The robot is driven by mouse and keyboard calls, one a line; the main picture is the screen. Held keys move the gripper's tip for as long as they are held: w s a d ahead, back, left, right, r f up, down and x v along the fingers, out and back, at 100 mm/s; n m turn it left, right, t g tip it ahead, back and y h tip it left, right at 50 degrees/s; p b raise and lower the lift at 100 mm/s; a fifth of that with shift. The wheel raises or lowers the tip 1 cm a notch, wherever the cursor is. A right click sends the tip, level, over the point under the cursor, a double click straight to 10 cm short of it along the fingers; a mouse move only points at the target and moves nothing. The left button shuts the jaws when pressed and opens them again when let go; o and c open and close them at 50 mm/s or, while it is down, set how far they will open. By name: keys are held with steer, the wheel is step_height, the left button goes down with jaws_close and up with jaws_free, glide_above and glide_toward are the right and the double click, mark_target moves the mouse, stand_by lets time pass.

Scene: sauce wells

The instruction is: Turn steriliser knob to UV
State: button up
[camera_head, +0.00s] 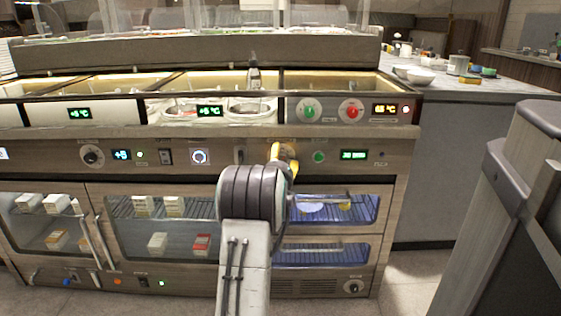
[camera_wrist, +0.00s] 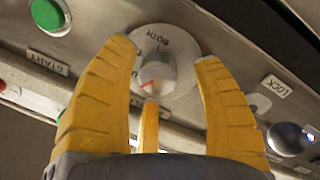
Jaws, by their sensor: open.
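The steriliser knob (camera_wrist: 157,74) shows in the wrist view as a pale grey knob with a red mark, on a round plate (camera_wrist: 181,42) lettered BOTH. My gripper (camera_wrist: 165,54) has its yellow fingers open, one on each side of the knob. I cannot tell whether they touch it. No UV lettering is readable. In the head view my gripper (camera_head: 282,152) is at the control panel and mostly hides the knob. The steriliser's blue-lit compartments (camera_head: 318,253) are below the panel, partly behind my arm.
A green button (camera_wrist: 47,14) by a START label and a shiny round lock (camera_wrist: 287,139) by a LOCK label flank the knob. In the head view the green button (camera_head: 319,157) and a lit display (camera_head: 354,155) are right of my gripper. A counter edge (camera_head: 350,132) overhangs the panel.

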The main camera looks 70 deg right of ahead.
steer(key=c, duration=1.2)
steer(key=shift+r+m, duration=0.2)
steer(key=shift+m, duration=1.2)
steer(key=shift+w, duration=0.1)
steer(key=o, duration=1.2)
steer(key=shift+f, duration=0.1)
steer(key=v, duration=1.2)
